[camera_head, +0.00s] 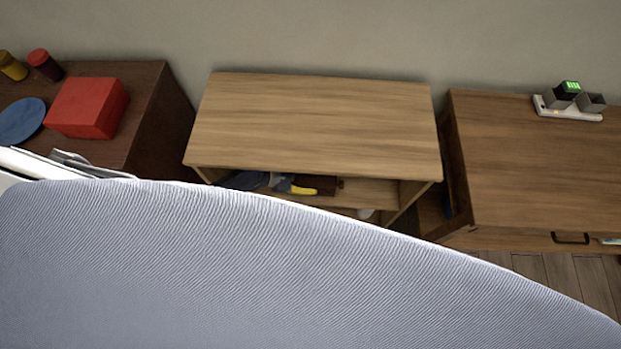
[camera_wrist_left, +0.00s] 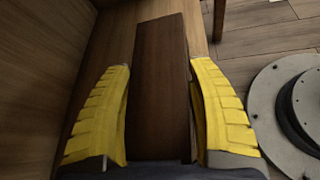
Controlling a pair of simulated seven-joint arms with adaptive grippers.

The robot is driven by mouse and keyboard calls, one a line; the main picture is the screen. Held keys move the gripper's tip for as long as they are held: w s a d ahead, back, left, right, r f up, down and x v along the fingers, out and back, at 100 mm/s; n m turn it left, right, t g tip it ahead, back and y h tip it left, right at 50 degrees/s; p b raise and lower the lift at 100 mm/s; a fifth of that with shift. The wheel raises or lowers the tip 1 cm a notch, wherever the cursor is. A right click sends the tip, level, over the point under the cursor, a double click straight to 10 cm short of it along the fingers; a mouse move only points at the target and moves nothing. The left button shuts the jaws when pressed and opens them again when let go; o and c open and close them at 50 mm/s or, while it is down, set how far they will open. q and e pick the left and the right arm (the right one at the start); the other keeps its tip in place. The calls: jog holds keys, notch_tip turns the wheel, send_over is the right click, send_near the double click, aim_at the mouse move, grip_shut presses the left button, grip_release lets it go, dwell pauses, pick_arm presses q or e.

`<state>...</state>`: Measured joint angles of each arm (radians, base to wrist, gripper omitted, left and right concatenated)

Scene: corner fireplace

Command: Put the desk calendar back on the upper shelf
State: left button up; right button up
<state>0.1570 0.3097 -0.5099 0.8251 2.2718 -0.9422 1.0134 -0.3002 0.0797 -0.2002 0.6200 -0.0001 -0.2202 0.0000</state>
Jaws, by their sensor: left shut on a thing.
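The thing in my left gripper is a dark brown flat panel, taken to be the desk calendar (camera_wrist_left: 160,75). In the wrist view it lies between the two yellow fingers, with its far end reaching beyond them. In the head view my left gripper (camera_head: 304,187) shows just below the front edge of the light wooden shelf unit's top (camera_head: 315,125), shut on the dark brown calendar (camera_head: 319,183). A lower shelf board (camera_head: 365,193) shows behind it. Most of the arm is hidden by the blue-grey surface. My right gripper is out of view.
A large blue-grey fabric-like surface (camera_head: 250,270) fills the foreground. The unit's top is bare. At left, a dark cabinet carries a red box (camera_head: 88,107), a blue plate (camera_head: 21,120) and two jars. At right, a wooden cabinet (camera_head: 540,170) carries a power strip (camera_head: 568,110).

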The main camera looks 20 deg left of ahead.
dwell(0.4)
pick_arm(q)
jog(key=o, duration=1.5)
jog(key=shift+f, duration=0.2)
jog(key=shift+r, duration=0.2)
jog(key=shift+v, duration=3.75)
